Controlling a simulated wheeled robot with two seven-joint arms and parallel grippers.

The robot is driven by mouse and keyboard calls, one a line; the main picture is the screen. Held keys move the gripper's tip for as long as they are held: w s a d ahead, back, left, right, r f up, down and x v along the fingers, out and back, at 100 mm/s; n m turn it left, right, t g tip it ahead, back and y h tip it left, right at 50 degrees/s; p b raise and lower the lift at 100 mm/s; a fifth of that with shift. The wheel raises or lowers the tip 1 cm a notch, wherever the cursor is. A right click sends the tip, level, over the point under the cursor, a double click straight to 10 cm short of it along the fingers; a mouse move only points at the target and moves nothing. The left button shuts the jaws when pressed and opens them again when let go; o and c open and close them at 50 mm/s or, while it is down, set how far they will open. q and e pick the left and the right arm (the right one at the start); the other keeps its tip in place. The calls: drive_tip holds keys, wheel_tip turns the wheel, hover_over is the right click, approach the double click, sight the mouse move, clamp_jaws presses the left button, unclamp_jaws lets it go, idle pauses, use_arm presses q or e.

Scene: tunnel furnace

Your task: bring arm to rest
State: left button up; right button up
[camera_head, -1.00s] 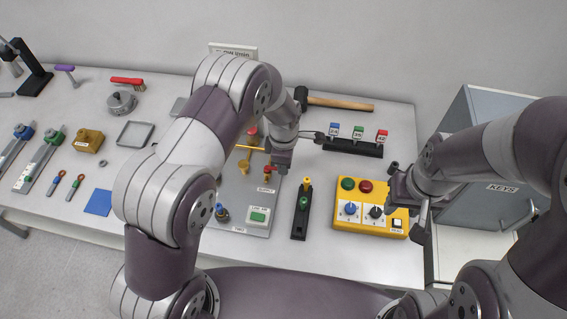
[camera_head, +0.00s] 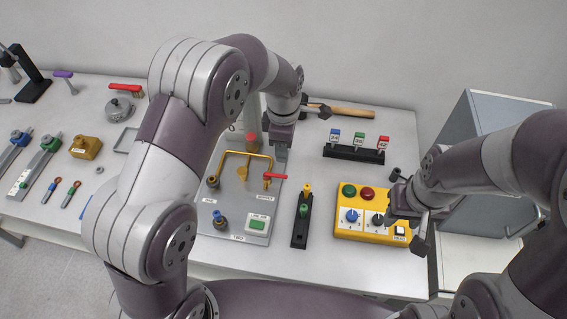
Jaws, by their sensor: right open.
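My left arm (camera_head: 150,180) comes in from the left and arches over the table. Its gripper (camera_head: 281,152) points down above the back right corner of the grey panel with brass piping (camera_head: 243,183). I cannot see whether its fingers are apart, and nothing shows held in it. My right arm (camera_head: 490,160) comes in from the right. Its gripper (camera_head: 405,215) is open at the right side of the yellow control box (camera_head: 343,229), close to it; whether they touch is unclear.
A hammer (camera_head: 350,112) lies behind my left gripper. A black rack with numbered tags (camera_head: 353,153) stands between the arms. A black holder (camera_head: 301,230) stands left of the yellow box. A grey cabinet (camera_head: 490,105) is at the right. Several tools lie at the left.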

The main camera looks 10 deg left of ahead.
use_arm(q)
wheel_tip(320, 180, up, 2)
drive_tip(key=shift+r, duration=0.15)
idle(0.4)
drive_tip(key=s+a+m, duration=0.5)
drive_tip(key=s+m, duration=0.3)
drive_tip(key=m, duration=0.1)
drive_tip(key=s+a+r+m+t, duration=0.1)
drive_tip(key=s+a+m, duration=0.4)
drive_tip(key=s+m, duration=0.4)
drive_tip(key=shift+a+r, duration=0.2)
drive_tip(key=shift+a, duration=0.15)
